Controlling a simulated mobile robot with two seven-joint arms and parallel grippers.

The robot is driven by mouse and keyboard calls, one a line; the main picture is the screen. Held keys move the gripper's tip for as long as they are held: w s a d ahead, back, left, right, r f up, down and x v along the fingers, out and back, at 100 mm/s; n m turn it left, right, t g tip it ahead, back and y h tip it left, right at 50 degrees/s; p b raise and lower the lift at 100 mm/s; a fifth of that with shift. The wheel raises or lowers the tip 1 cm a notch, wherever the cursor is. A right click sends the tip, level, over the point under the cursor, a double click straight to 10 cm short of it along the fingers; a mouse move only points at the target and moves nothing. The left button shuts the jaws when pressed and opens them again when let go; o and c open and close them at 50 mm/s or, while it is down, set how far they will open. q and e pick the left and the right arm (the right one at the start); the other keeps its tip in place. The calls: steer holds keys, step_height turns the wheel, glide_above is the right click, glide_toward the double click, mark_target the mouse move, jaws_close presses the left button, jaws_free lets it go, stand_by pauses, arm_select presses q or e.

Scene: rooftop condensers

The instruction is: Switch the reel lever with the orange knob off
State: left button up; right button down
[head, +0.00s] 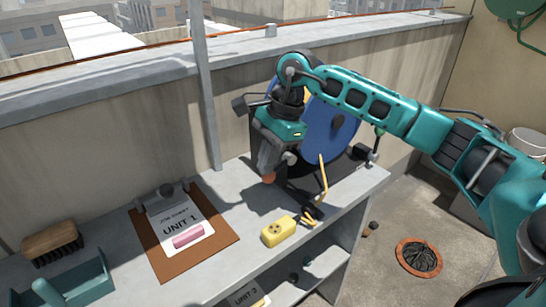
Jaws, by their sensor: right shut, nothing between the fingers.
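The cable reel (335,130) has a blue disc and stands at the back of the grey shelf top, partly hidden by my right arm. The orange knob (268,179) shows low at the reel's left front. Its lever is mostly hidden, so its position cannot be told. My right gripper (270,164) points down just above the knob, shut and empty. Whether it touches the knob or lever cannot be told. A yellow cord runs down from the reel near a yellow socket block (278,231). My left gripper is out of view.
A brown clipboard (163,255) with a "UNIT 1" sheet and pink eraser-like block lies left. A brush (52,241) and teal tray (85,285) are further left. A thin post (206,90) stands behind the shelf. A floor drain (419,257) lies right.

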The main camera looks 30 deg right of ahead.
arm_select(q)
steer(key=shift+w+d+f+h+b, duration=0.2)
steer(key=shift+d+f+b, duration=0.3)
steer(key=shift+b, duration=0.4)
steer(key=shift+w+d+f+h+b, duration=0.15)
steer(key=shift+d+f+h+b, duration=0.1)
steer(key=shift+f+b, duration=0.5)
arm_select(e)
steer(key=shift+x, duration=2.25)
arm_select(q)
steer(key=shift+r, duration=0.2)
arm_select(e)
steer(key=shift+s, duration=0.25)
arm_select(q)
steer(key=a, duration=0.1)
steer(key=p, duration=0.1)
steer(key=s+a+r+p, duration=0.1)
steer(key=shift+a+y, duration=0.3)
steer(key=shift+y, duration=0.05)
arm_select(e)
steer(key=s+a+r, duration=0.2)
steer(key=a+r, duration=0.5)
steer(key=r, duration=0.4)
steer(key=shift+a+r, duration=0.25)
steer(key=shift+a, duration=0.1)
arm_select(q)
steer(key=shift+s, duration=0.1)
arm_select(e)
steer(key=shift+s, duration=0.15)
